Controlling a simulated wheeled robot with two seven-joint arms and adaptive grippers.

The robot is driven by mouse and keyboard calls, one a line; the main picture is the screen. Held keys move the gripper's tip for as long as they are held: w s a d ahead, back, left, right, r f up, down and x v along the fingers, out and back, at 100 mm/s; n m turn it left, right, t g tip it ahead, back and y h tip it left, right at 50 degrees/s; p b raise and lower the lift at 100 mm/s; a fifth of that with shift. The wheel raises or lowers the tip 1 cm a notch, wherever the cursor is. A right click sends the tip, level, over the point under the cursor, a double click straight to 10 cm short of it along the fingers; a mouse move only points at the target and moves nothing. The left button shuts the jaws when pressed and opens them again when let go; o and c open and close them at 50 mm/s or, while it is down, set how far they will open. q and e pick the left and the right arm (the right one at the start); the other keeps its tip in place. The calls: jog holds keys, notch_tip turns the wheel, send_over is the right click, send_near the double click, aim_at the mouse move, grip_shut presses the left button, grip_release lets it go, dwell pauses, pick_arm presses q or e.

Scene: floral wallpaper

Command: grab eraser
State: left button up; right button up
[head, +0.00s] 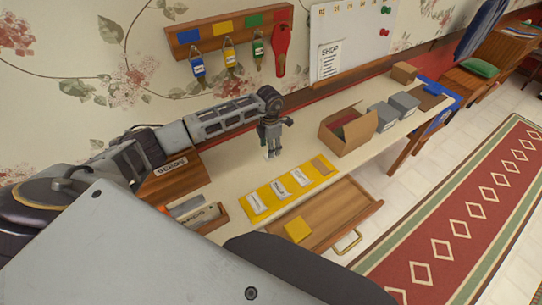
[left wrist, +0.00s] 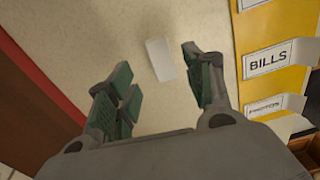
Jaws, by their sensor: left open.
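The likely eraser, a small white block (left wrist: 160,60), lies on the pale tabletop in the left wrist view. It sits between and just beyond the two green-padded fingers of my left gripper (left wrist: 157,78), nearer the right finger, and seems untouched. In the head view my left gripper (head: 270,143) points down over the middle of the table (head: 225,160). The block is mostly hidden there by the gripper. The fingers are apart and empty. My right gripper is not in view.
A yellow organizer (head: 288,190) with labelled sections lies beside the gripper. An open drawer (head: 335,215) holds a yellow block (head: 298,229). An open cardboard box (head: 347,133) and grey boxes (head: 382,116) stand to the right. A key rack (head: 229,29) hangs on the wall behind.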

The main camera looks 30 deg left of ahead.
pick_arm(q)
jog(key=shift+d+f+p, duration=0.15)
jog(key=shift+f+p, duration=0.2)
jog(key=shift+f, duration=1.65)
jog(key=shift+c, duration=0.4)
jog(key=c, duration=0.9)
